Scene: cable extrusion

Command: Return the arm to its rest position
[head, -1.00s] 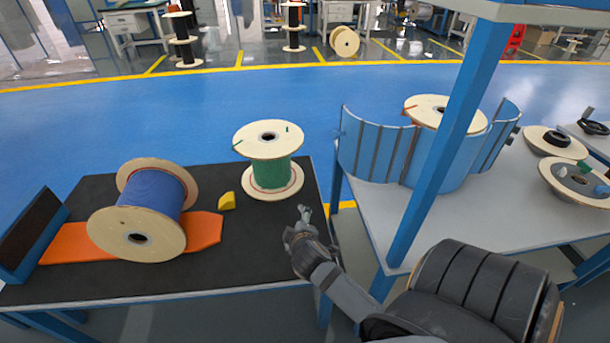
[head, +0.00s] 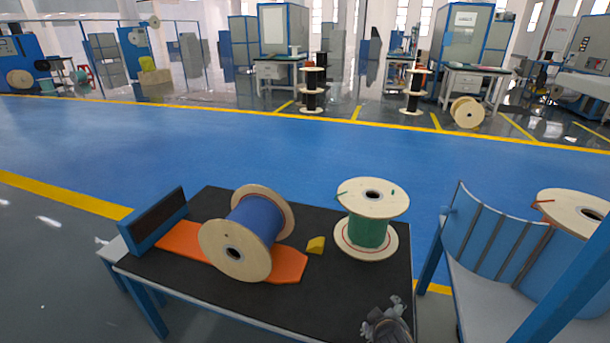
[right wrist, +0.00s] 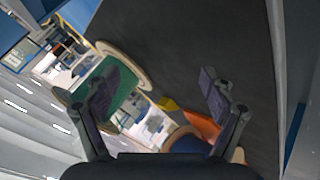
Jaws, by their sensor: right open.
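My right gripper (head: 388,315) is at the bottom of the head view, by the near right corner of the black-topped table (head: 330,285). In the right wrist view (right wrist: 165,95) its two fingers are spread wide with nothing between them. A green cable spool (head: 369,232) stands upright at the table's far right and shows left of centre in the right wrist view (right wrist: 122,88). A blue cable spool (head: 254,226) lies on its side on an orange base (head: 290,266). My left gripper is not in view.
A yellow block (head: 316,245) sits between the spools. A blue stop plate (head: 157,220) stands at the table's left end. Right of a gap is another table (head: 480,305) with a blue curved holder (head: 495,232) and a wooden-flanged spool (head: 577,208). Blue floor beyond is clear.

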